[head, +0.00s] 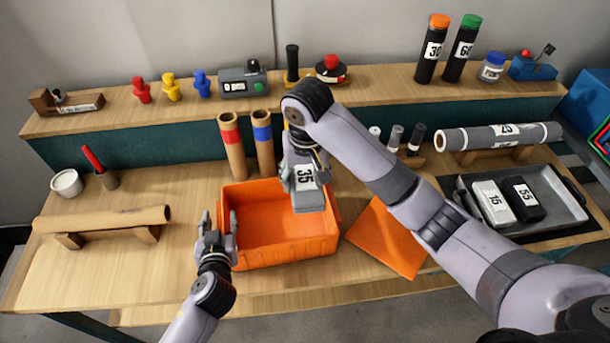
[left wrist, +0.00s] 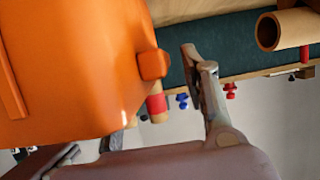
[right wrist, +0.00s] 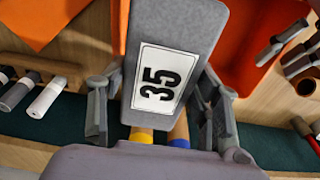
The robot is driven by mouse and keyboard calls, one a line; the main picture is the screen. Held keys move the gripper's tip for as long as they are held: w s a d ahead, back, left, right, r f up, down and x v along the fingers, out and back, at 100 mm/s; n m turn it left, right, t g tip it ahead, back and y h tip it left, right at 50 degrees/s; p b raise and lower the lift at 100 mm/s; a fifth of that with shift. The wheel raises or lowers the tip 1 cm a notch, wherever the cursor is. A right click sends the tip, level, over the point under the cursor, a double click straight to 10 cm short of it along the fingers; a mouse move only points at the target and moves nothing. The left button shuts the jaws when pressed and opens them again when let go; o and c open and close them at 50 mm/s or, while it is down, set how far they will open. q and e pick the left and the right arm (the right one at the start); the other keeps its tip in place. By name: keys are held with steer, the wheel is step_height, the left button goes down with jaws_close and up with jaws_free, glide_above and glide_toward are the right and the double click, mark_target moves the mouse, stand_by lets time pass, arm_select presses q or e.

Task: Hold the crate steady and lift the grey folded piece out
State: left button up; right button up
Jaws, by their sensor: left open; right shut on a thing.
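The orange crate (head: 290,248) stands on the bench in the head view, and its inside looks empty where it shows. My right gripper (head: 302,178) is shut on the grey folded piece (head: 309,200), labelled 35, and holds it over the crate's right part. In the right wrist view the grey piece (right wrist: 178,40) sits between the two fingers (right wrist: 158,115). My left gripper (head: 220,222) is open at the crate's left side. In the left wrist view the crate (left wrist: 75,70) fills the upper left beside the open fingers (left wrist: 130,120); I cannot tell whether they touch it.
An orange sheet (head: 388,238) lies right of the crate. Cardboard tubes (head: 232,145) stand behind it. A brown roll (head: 100,219) rests on a stand at left. A grey tray (head: 560,212) with labelled pieces and a grey roll (head: 498,137) are at right.

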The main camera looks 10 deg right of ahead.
arm_select(q)
steer(key=v, duration=1.1)
steer(key=shift+s+r, duration=0.2)
steer(key=shift+s, duration=0.15)
